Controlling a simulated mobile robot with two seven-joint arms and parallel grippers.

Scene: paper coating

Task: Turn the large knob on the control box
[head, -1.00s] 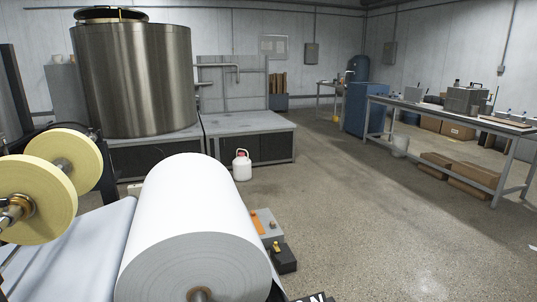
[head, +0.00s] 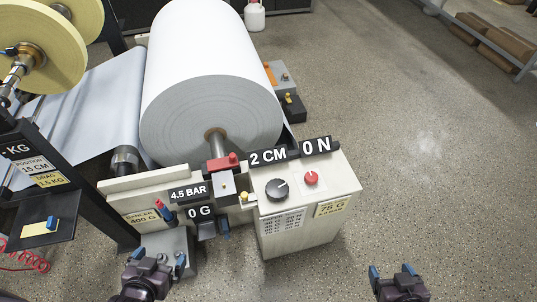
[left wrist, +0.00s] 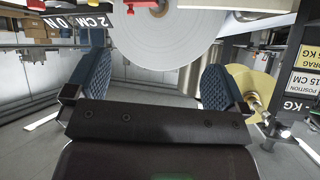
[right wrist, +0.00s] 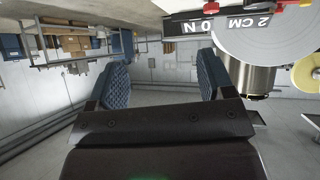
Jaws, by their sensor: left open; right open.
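The control box (head: 300,233) is a pale box at the end of the machine in the head view. The large knob (head: 277,190) is black and round with a white mark, on the left of its top face. A smaller red knob (head: 311,178) sits to its right. My left gripper (head: 160,262) is open and empty, below and left of the box. My right gripper (head: 391,271) is open and empty, below and right of it. Both are apart from the box. In the left wrist view, blue finger pads (left wrist: 155,82) frame empty space.
Signs reading 2 CM (head: 267,157) and 0 N (head: 316,146) stand behind the knobs. A large white paper roll (head: 205,60) lies behind. A small yellow knob (head: 245,197) and a red-topped part (head: 222,163) are left of the large knob.

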